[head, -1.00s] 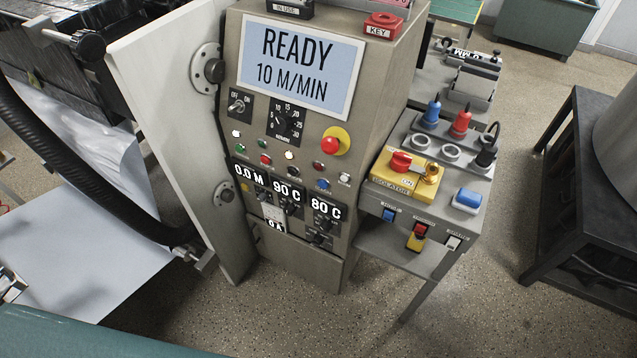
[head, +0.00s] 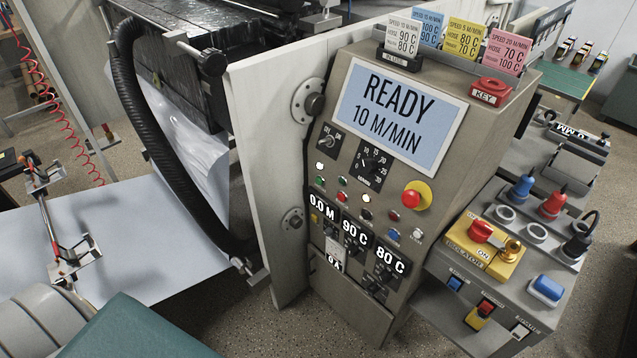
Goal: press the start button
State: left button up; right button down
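The grey control cabinet (head: 480,110) stands in the middle of the head view. Its screen (head: 400,115) reads READY and 10 M/MIN. Neither gripper is in view.
A side console with a yellow isolator box (head: 484,248), marked ON, stands right of the cabinet. A red KEY block (head: 490,92) and several coloured cards are on top. A pale panel (head: 262,130) and black hose (head: 150,130) are to the left, beside a white sheet (head: 160,270).

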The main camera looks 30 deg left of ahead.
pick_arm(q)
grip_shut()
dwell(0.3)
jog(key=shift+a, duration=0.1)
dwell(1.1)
